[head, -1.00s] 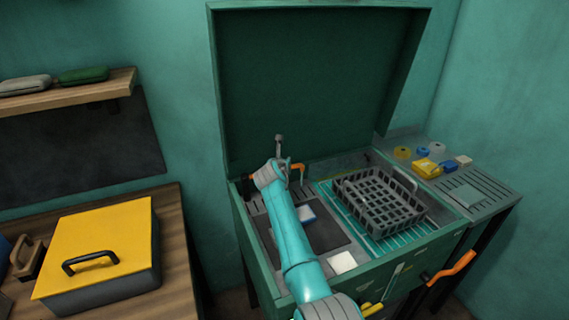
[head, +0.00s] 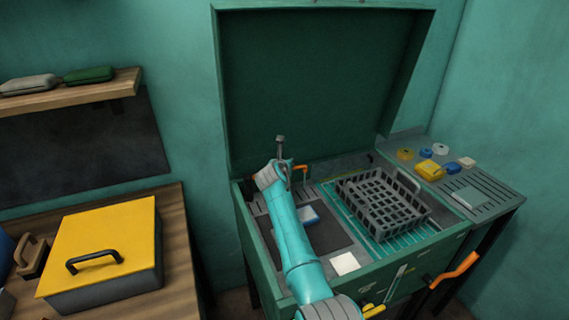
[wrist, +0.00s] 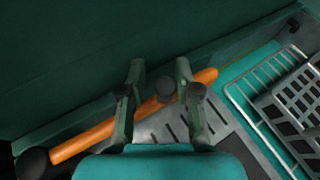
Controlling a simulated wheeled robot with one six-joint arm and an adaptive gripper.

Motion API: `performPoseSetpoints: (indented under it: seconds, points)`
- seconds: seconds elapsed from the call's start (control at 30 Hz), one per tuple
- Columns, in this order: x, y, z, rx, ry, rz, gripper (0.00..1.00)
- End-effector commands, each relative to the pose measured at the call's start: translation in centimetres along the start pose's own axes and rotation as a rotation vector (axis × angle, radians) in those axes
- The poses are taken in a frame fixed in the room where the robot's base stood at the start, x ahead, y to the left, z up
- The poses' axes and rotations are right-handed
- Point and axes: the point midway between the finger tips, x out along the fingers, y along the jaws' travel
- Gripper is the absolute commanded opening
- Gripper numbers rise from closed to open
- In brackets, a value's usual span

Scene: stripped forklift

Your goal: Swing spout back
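The spout appears to be the orange bar (wrist: 85,142) in the wrist view, running slantwise from a black round end at lower left to a bare orange end past the right finger. It also shows in the head view (head: 302,168), mostly hidden behind my gripper. A dark round knob (wrist: 166,88) stands at the bar between my fingers. My gripper (wrist: 160,75) is open, with its two fingers apart on either side of the knob. Whether either finger touches the bar or knob I cannot tell. In the head view my gripper (head: 284,167) is at the box's back left.
The raised dark green lid (head: 315,85) stands close behind my gripper. A dark basket (head: 385,205) sits on a wire rack to the right. A side shelf (head: 490,198) holds small items.

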Motion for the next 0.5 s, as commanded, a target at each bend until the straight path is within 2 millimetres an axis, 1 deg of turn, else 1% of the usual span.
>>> performPoseSetpoints:
  seconds: [0.17, 0.27, 0.5]
  points:
    - [-0.2, -0.1, 0.0, 0.0, -0.001, -0.001, 0.32]
    - [-0.8, 0.0, 0.0, 0.001, -0.001, -0.001, 0.32]
    - [-3.4, 0.0, -0.1, 0.001, -0.002, 0.0, 0.32]
